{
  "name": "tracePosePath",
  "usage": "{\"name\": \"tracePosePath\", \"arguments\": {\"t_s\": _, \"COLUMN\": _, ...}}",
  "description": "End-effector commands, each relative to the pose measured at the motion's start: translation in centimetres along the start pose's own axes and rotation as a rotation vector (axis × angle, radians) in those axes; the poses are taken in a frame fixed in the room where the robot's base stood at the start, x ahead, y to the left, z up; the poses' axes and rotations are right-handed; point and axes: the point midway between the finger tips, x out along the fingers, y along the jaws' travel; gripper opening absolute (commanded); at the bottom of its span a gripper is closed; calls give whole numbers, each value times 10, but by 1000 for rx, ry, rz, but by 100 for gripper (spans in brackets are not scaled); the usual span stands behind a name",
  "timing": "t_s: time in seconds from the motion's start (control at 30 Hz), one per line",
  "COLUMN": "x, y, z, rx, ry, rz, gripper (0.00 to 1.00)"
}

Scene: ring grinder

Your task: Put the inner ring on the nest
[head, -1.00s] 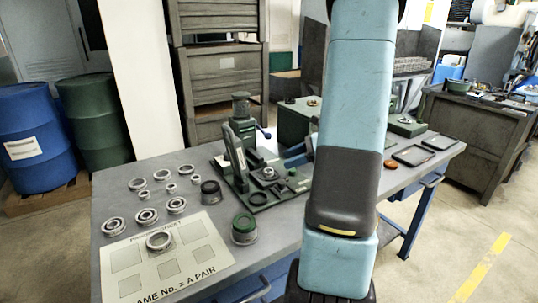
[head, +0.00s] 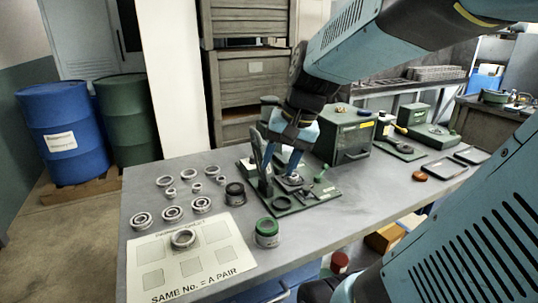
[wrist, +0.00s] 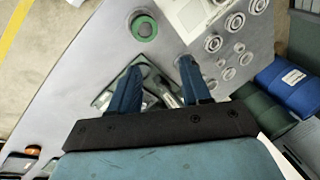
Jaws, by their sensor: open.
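My gripper (head: 284,170) is over the green fixture (head: 322,198) on the bench, its fingers pointing down. In the wrist view its two blue fingers (wrist: 160,66) are spread apart, with parts of the fixture between them and no ring visibly held. The fixture's round nest area (head: 293,181) is partly hidden by my fingers. Small grey rings (head: 196,187) lie on the bench to the left, beside larger rings (head: 164,181) and ball bearings (head: 173,214). One grey ring (head: 183,238) lies on the printed sheet (head: 150,254). I cannot tell which ring is the inner ring of the task.
A green box (head: 345,133) stands behind. The bench's right front is fairly clear.

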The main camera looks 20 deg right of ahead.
Motion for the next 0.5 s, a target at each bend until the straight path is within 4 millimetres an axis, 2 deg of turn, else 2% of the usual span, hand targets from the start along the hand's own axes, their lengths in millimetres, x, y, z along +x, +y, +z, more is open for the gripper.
{"name": "tracePosePath", "arguments": {"t_s": 0.03, "x": -7, "y": -3, "z": 9, "rx": -77, "ry": 41, "rz": 17, "gripper": 48}}
{"name": "tracePosePath", "arguments": {"t_s": 0.2, "x": -25, "y": -5, "z": 30, "rx": -315, "ry": 172, "rz": 84, "gripper": 48}}
{"name": "tracePosePath", "arguments": {"t_s": 0.33, "x": -35, "y": -5, "z": 40, "rx": -443, "ry": 249, "rz": 120, "gripper": 48}}
{"name": "tracePosePath", "arguments": {"t_s": 0.5, "x": -42, "y": -3, "z": 45, "rx": -520, "ry": 298, "rz": 142, "gripper": 48}}
